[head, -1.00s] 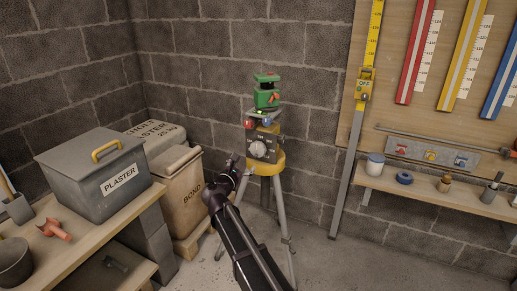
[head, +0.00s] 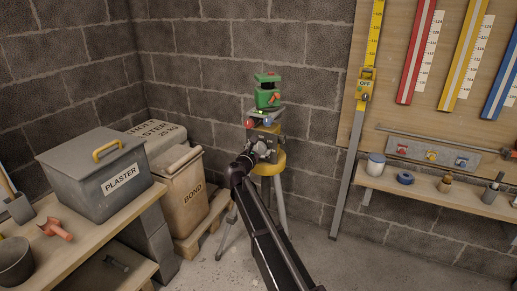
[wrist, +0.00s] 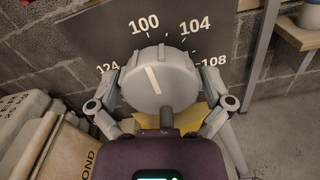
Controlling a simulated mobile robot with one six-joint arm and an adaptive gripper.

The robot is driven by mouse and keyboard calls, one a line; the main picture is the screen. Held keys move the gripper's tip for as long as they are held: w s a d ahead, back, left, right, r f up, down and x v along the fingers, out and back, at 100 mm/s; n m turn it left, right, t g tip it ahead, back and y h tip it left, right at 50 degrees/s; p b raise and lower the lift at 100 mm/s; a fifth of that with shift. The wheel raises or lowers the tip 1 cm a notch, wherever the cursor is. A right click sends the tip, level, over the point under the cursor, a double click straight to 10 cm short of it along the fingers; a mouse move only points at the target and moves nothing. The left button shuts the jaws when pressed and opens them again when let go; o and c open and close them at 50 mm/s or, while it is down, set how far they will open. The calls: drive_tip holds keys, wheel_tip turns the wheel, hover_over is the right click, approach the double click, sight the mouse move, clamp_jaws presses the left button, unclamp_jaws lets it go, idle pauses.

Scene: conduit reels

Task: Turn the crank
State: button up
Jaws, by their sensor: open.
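A round grey knob (wrist: 160,82) with a white pointer line sits on a dark dial plate (wrist: 85,45) in the wrist view. The plate carries numbers including 100, 104, 108 and 124. The line tilts a little left of upright, roughly towards 100. My gripper (wrist: 160,72) is open, with one finger on each side of the knob; I cannot tell whether they touch it. In the head view my gripper (head: 262,150) is in front of the dial box on the yellow tripod head (head: 279,163) and hides most of the knob. I see no distinct crank arm.
A green device (head: 267,97) stands above the dial box, with red and blue round parts below it. A bond bin (head: 184,190) and a plaster box (head: 100,165) stand at left. A shelf (head: 430,190) and a yellow-topped upright (head: 350,150) are at right.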

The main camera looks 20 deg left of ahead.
drive_tip(key=shift+w, duration=0.15)
drive_tip(key=c, duration=0.8)
drive_tip(key=shift+w+a, duration=0.1)
drive_tip(key=shift+a, duration=0.1)
drive_tip(key=shift+d, duration=0.15)
